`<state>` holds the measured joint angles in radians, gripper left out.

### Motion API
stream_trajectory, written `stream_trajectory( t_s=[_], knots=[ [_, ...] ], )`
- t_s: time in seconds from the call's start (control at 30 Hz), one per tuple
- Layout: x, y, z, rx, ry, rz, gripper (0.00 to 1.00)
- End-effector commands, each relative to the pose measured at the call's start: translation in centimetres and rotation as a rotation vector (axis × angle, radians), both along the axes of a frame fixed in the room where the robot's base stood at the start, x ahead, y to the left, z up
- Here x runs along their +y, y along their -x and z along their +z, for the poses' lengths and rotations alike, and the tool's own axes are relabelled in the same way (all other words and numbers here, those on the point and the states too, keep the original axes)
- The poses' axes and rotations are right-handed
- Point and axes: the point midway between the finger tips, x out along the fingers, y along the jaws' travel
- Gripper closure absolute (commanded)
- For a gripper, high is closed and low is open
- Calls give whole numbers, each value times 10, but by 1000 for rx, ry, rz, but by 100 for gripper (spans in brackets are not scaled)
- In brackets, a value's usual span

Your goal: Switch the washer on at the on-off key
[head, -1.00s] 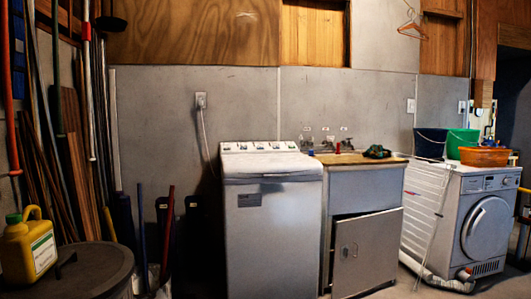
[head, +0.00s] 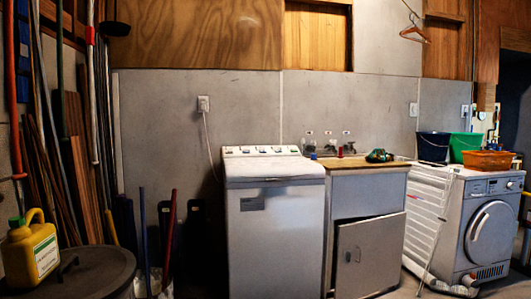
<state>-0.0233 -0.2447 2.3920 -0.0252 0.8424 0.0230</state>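A white top-loading washer (head: 275,235) stands against the grey wall in the middle of the head view. Its control panel (head: 261,151) runs along the back edge of the top and carries several small keys or knobs. They are too small to tell which is the on-off key. The washer's lid is shut. A cord runs from behind the washer up to a wall socket (head: 204,103). My gripper is not in view.
A sink cabinet (head: 368,200) with its door ajar stands right of the washer. Further right is a front-loading machine (head: 490,225) with tubs on top and a white rack beside it. At left are a lidded bin (head: 95,275), a yellow jug (head: 32,248) and leaning poles.

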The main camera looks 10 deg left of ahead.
Motion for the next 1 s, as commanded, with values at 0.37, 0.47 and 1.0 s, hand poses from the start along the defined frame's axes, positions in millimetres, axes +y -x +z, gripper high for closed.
stream_trajectory(
  t_s=[0.37, 0.47, 1.0],
  knots=[
    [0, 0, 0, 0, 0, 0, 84],
    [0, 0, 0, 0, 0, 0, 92],
    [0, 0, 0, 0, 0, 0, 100]
  ],
)
